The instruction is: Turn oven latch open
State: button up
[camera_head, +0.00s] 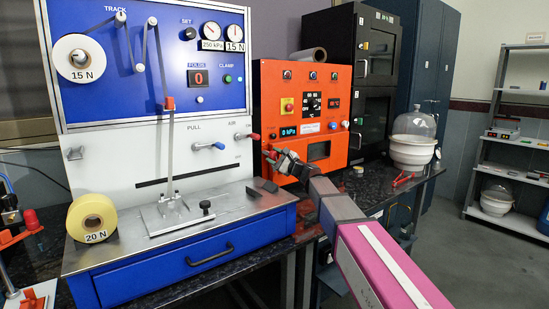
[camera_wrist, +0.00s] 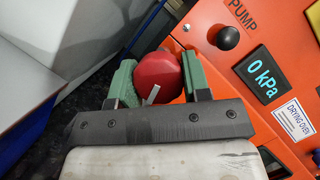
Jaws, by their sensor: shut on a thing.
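The orange drying oven (camera_head: 341,78) stands at the middle of the bench, with a dark window (camera_head: 319,151) low on its front. It fills the right of the wrist view (camera_wrist: 200,14), with a display reading 0 kPa. My gripper (camera_head: 272,156) is at the oven's lower left front. In the wrist view my gripper (camera_wrist: 157,82) has its green finger pads on both sides of a rounded red knob (camera_wrist: 158,72), shut on it. The knob appears to be the oven latch's handle. The latch's mount is hidden behind the knob and fingers.
A blue and white test stand (camera_head: 215,155) with levers and a drawer is just left of the oven. A black knob marked PUMP (camera_wrist: 227,37) is close to my right finger. A glass-domed vessel (camera_head: 413,140) and red tool (camera_head: 404,179) are to the right.

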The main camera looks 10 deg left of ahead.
jog(key=shift+f+m+t, duration=0.1)
jog(key=shift+m+t, duration=0.7)
jog(key=shift+m, duration=1.5)
jog(key=o, duration=1.3)
jog(key=shift+s+d, duration=0.1)
jog(key=v, duration=1)
jog(key=shift+s+d+f, duration=0.2)
